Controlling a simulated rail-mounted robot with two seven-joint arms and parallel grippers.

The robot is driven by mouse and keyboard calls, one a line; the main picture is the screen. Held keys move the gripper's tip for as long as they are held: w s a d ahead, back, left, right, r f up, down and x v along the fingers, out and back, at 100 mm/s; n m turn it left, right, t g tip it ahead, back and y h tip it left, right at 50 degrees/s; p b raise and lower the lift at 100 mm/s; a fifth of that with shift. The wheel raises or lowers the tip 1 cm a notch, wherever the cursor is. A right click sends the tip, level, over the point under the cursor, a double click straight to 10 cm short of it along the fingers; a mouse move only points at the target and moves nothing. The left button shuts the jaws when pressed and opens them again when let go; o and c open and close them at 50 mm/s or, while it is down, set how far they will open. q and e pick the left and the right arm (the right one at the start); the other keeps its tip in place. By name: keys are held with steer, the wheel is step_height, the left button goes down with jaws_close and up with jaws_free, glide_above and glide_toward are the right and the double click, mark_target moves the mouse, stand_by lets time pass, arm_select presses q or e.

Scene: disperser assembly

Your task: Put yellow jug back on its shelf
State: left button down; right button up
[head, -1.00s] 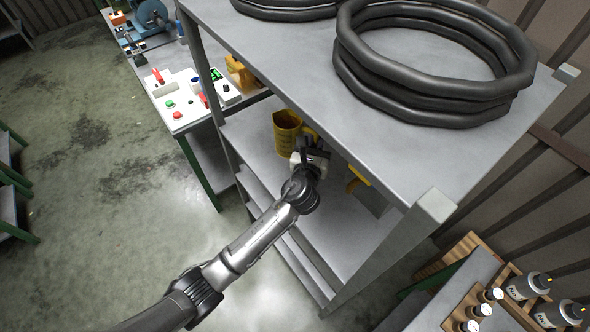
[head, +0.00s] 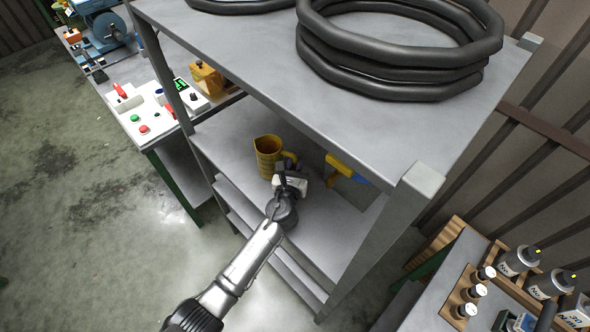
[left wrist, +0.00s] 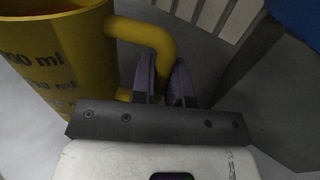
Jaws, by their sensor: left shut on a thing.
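The yellow jug (head: 267,158) is upright inside the grey shelf unit, over its upper inner shelf (head: 225,140). I cannot tell whether its base touches the shelf. My left gripper (head: 283,177) reaches in from the front at the jug's handle side. In the left wrist view the jug (left wrist: 60,50) fills the upper left, with dark volume marks on its wall. Its handle (left wrist: 150,35) curves down to my left gripper (left wrist: 162,85), whose fingers are shut on it. The jug's base is hidden. My right gripper is not in view.
A yellow-and-blue item (head: 348,168) sits on the same shelf, right of the jug. Black hose coils (head: 400,75) lie on the top board (head: 290,75), which overhangs the jug. A grey corner post (head: 400,205) stands to the right. Bottles (head: 517,262) stand at lower right.

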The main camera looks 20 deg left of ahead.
arm_select(q)
steer(key=shift+f, duration=0.7)
steer(key=shift+r, duration=0.1)
steer(key=shift+f+b, duration=0.25)
steer(key=shift+b, duration=0.05)
steer(key=c, duration=1.1)
jaws_free()
